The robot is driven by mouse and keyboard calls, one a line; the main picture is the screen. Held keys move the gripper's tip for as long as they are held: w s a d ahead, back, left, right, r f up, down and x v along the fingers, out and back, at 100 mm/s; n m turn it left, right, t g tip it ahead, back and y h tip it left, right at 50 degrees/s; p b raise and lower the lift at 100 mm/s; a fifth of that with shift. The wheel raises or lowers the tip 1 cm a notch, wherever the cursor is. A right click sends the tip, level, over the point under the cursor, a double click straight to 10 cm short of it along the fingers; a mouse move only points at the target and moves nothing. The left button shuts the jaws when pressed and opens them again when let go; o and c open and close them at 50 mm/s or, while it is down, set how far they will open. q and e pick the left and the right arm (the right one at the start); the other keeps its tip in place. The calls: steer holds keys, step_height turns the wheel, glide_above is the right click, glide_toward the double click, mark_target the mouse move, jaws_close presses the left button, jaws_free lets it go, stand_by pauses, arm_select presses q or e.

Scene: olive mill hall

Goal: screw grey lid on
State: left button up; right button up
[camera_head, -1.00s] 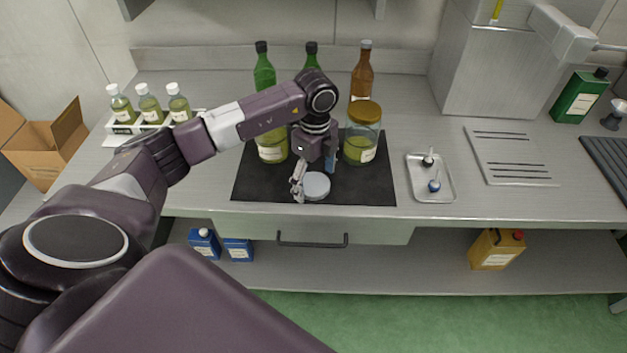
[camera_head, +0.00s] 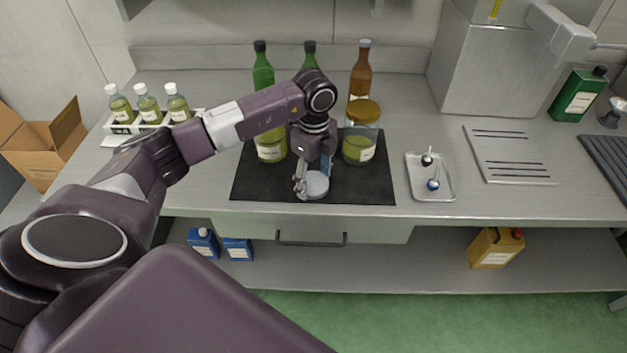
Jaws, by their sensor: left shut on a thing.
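The grey lid (camera_head: 316,187) is a pale round disc at the front of the black mat (camera_head: 365,192). My left gripper (camera_head: 314,184) points down and is shut on the lid, with one finger on each side. A jar with yellow-green contents (camera_head: 271,153) stands on the mat behind and left of the gripper; my arm hides its top. My right gripper is out of view.
Two green bottles (camera_head: 263,72) (camera_head: 310,60) and a brown bottle (camera_head: 361,75) stand behind the jars. A metal tray (camera_head: 436,191) with small items lies right of the mat. A rack of small bottles (camera_head: 150,127) stands left. The bench front left of the mat is clear.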

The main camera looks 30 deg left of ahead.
arm_select(q)
step_height(320, 180, up, 12)
steer(key=b, duration=0.3)
step_height(320, 180, up, 8)
steer(key=p, duration=0.2)
glide_above(315, 183)
steer(key=shift+a, duration=0.1)
steer(key=shift+b, duration=0.3)
steer(key=s+d+f+n, duration=0.3)
steer(key=s+d+n, duration=0.8)
steer(key=n, duration=0.7)
steer(key=shift+d+f+n, duration=0.2)
steer(key=shift+d+n, duration=0.2)
steer(key=shift+d, duration=0.6)
